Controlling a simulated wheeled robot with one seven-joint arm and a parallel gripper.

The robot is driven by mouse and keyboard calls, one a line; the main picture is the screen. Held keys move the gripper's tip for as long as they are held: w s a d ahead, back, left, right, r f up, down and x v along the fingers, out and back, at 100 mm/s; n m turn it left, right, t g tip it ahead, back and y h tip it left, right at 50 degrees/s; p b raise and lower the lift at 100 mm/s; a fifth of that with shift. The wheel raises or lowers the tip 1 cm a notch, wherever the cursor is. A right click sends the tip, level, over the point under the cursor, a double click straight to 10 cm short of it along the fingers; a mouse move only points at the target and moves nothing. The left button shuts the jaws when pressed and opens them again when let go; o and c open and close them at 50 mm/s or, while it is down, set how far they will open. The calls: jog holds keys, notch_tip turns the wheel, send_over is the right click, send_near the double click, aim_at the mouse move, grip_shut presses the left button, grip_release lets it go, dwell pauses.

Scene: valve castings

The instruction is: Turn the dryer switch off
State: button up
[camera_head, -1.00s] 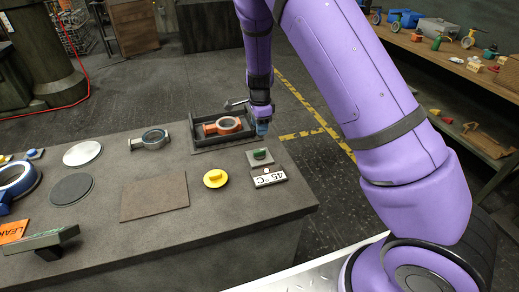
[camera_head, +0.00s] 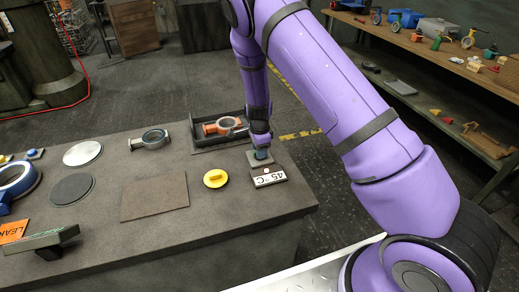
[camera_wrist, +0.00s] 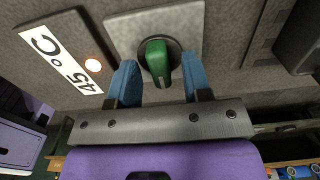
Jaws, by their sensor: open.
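The dryer switch is a green knob (camera_wrist: 157,62) on a pale square plate (camera_wrist: 118,32), seen in the wrist view. My gripper (camera_wrist: 160,85) is open, with one blue finger on each side of the knob's near end. I cannot tell whether either finger touches it. In the head view my gripper (camera_head: 261,154) is over the switch plate (camera_head: 280,163) and hides the knob. A white "45 °C" label (camera_wrist: 60,58) lies beside the plate, with a small glowing orange-white light (camera_wrist: 93,65) between them.
A dark tray (camera_head: 196,149) holding an orange-and-grey valve part (camera_head: 224,126) stands just behind the switch. A yellow knobbed disc (camera_head: 215,178) and a brown mat (camera_head: 153,197) lie to the left on the bench. Shelves (camera_head: 440,75) stand at right.

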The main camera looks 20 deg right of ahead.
grip_shut()
jog(key=shift+n, duration=0.3)
jog(key=n, duration=0.8)
jog(key=shift+n, duration=0.4)
jog(key=n, duration=0.4)
jog(key=shift+n, duration=2.2)
